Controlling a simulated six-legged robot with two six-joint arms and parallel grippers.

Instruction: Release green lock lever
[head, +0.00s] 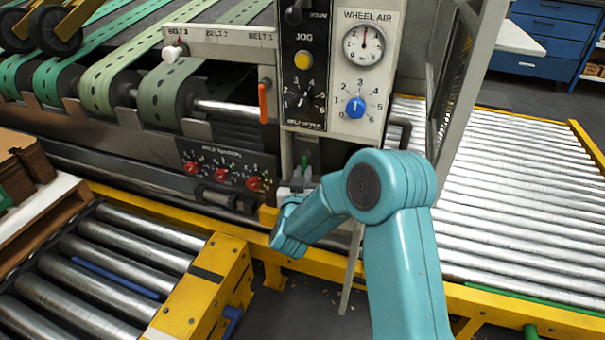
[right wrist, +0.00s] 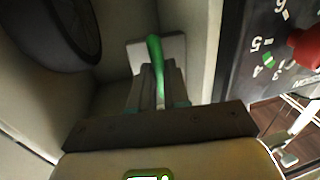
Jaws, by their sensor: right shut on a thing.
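The green lock lever (head: 304,161) stands on the lower front of the machine, under the control panel. In the right wrist view the green lever (right wrist: 156,56) rises from a pale plate (right wrist: 172,50) in a recess. My right gripper (head: 299,180) reaches it from the front and is shut on the lever's lower part. In the right wrist view the fingers (right wrist: 160,85) are close together around the lever, with its green tip showing beyond them. The fingers partly hide the lever's base. My left gripper is not in view.
A control panel (head: 303,60) with a yellow button and a blue knob (head: 356,107) is just above. Red knobs (head: 222,174) sit left of the lever. An orange handle (head: 263,103) is above left. Roller conveyors lie left (head: 110,262) and right (head: 510,190).

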